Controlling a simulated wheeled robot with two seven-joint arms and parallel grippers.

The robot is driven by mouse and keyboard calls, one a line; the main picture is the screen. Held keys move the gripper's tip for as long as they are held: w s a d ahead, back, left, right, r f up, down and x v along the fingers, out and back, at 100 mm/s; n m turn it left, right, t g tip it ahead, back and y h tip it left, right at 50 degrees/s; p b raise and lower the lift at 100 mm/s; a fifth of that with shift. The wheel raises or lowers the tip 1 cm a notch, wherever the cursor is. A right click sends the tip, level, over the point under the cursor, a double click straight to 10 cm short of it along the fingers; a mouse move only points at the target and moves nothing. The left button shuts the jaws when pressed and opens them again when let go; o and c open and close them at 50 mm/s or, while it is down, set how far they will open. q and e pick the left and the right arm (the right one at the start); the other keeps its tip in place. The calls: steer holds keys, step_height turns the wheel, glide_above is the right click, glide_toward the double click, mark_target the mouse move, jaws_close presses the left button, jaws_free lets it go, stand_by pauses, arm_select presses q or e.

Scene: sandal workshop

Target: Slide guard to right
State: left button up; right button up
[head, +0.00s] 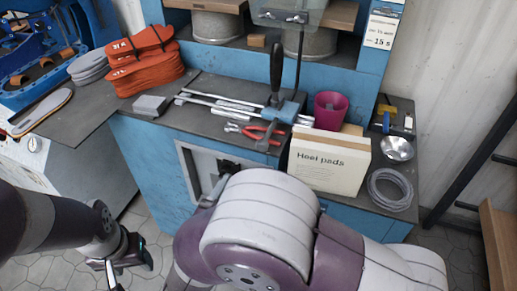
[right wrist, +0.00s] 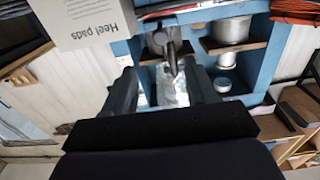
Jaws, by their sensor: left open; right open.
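A clear guard plate (head: 275,14) with a dark metal bracket is at the top middle of the head view, in front of the grey drums. A translucent sheet, apparently the same guard (right wrist: 172,88), shows beyond my right gripper (right wrist: 162,75) in the right wrist view. That gripper is open, its fingers on either side of the sheet in the picture; I cannot tell whether they touch it. In the head view my right forearm hides most of it. My left gripper (head: 127,264) is open and empty over the floor at lower left.
A Heel pads box (head: 328,163), a magenta cup (head: 330,110), red pliers (head: 262,136) and a black-handled upright tool (head: 277,72) crowd the blue bench. Orange soles (head: 143,62) are stacked left. A metal bowl (head: 397,149) and wire coil (head: 390,190) sit right.

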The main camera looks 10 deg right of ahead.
mark_target(262, 147)
steer(key=b+x, duration=0.1)
steer(key=x, duration=1.1)
steer(key=shift+w+d, duration=0.2)
jaws_close()
